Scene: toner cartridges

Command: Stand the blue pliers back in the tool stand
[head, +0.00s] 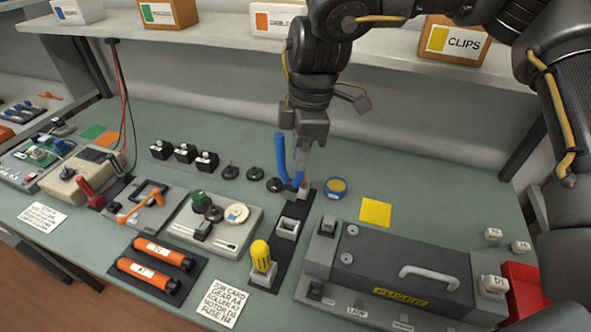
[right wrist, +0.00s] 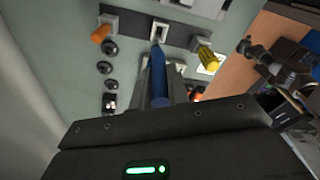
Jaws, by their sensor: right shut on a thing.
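The blue pliers (head: 282,155) are held by my right gripper (head: 303,170) above the tool stand, with the blue handles pointing up. My right gripper is shut on them. In the right wrist view the pliers (right wrist: 159,88) lie between the fingers, in line with a square socket. The tool stand (head: 278,252) is a dark strip with pale sockets. Its middle socket (head: 288,228) looks empty and also shows in the right wrist view (right wrist: 160,31). A yellow-handled tool (head: 261,256) stands in the near socket. The pliers' lower end is partly hidden.
A grey case (head: 395,270) with a handle lies right of the stand. A panel with knobs (head: 212,225) is to its left. A round tin (head: 337,187) and a yellow square (head: 376,212) lie behind the case. Bins stand on the shelf (head: 230,35) above.

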